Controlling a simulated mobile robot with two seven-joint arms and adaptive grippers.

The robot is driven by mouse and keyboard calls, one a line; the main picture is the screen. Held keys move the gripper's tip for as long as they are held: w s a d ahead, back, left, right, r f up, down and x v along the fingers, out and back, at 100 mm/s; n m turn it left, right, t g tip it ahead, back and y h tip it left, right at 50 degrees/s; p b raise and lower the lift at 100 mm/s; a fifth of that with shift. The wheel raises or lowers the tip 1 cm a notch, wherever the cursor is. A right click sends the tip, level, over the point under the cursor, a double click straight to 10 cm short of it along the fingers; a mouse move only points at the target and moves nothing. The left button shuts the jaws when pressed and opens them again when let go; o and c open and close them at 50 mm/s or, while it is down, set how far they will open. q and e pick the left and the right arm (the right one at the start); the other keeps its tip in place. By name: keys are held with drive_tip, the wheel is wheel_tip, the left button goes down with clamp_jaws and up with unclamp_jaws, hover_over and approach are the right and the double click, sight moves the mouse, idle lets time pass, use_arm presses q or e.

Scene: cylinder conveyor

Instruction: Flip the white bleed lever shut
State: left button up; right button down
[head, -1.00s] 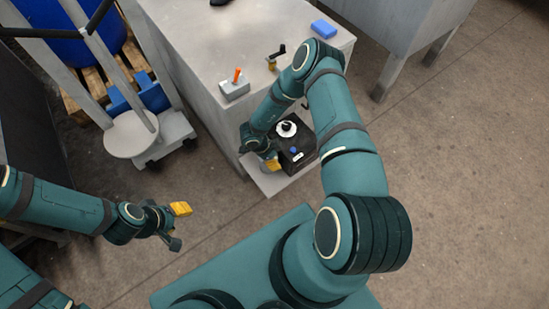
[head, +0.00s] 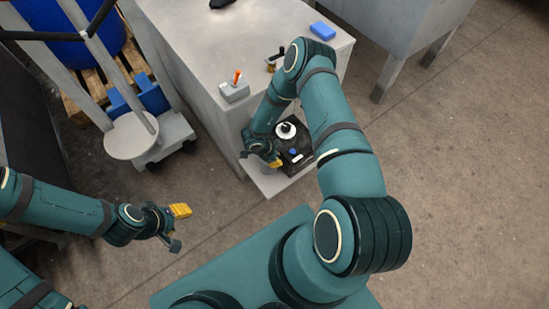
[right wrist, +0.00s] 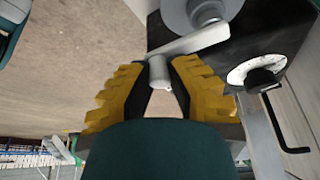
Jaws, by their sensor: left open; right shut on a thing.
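In the right wrist view, a white lever (right wrist: 200,40) sits on a grey round body (right wrist: 212,12) on the black unit (right wrist: 265,25). My right gripper (right wrist: 160,78) is shut on the lever's white cylindrical end, its yellow-backed fingers on either side. In the head view the black unit (head: 302,139) stands on a low ledge, and my right gripper (head: 274,162) is at its left side. The lever cannot be made out clearly there. My left gripper (head: 176,227) is open and empty above the floor, well left of the unit.
A white dial (head: 286,131) with a black knob is on the unit; it also shows in the right wrist view (right wrist: 257,73). The grey table (head: 190,45) behind carries an orange-lever box (head: 234,92), a black-handled fitting (head: 271,65) and a blue block (head: 322,31). A cart stands left.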

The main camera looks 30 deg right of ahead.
drive_tip(key=c, duration=0.9)
unclamp_jaws()
drive_tip(key=shift+d+f, duration=0.1)
drive_tip(key=v, duration=1.2)
drive_tip(key=shift+w, duration=0.1)
